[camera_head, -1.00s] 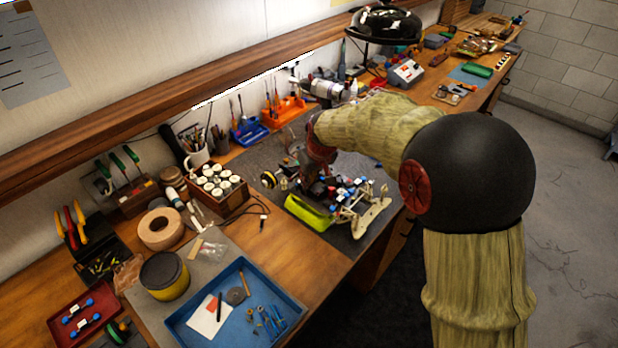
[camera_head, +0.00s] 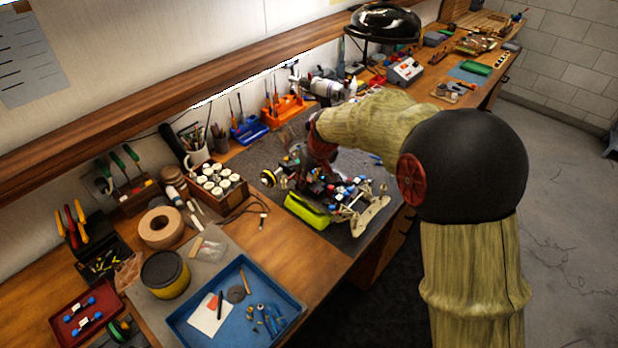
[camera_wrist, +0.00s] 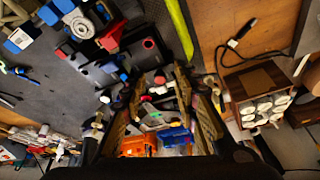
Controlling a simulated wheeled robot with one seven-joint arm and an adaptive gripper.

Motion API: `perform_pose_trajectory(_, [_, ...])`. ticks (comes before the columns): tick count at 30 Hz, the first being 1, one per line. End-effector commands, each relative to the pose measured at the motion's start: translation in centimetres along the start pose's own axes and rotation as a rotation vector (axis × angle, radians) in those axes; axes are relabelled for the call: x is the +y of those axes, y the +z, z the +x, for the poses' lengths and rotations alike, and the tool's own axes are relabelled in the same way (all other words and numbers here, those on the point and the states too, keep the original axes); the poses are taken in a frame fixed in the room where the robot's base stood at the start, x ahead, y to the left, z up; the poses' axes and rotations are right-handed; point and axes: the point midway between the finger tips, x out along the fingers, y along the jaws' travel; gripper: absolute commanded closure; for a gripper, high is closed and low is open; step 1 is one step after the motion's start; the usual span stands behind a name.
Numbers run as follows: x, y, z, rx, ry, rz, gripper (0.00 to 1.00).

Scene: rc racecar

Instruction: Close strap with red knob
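The RC car chassis (camera_head: 345,198) sits on the grey mat of the workbench, and part of it shows at the upper left of the wrist view. There, a red piece (camera_wrist: 112,36), likely the red knob, stands beside a long black part (camera_wrist: 108,68). I cannot make out the strap clearly or tell its position. My gripper (camera_wrist: 160,80) points down over the car, its two fingers apart with nothing visibly held between them. The red piece lies ahead and to the left of the fingertips. In the head view my arm hides part of the car.
A yellow-green body panel (camera_head: 307,211) lies close beside the car. A wooden box of white-capped jars (camera_head: 222,190) stands to its left. An orange tool holder (camera_head: 284,107) and a blue one (camera_head: 249,130) stand behind. A blue tray (camera_head: 290,308) lies at the front.

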Motion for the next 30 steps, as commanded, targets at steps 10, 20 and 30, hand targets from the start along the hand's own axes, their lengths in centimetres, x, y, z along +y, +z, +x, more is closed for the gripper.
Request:
perform_pose_trajectory(10, [0.0,-0.2,-3.0,0.005,0.001,0.0,0.7])
perform_pose_trajectory(20, [0.1,-0.1,-9.4,0.003,0.001,0.0,0.7])
perform_pose_trajectory(30, [0.0,0.0,-12.0,0.0,0.0,0.0,0.7])
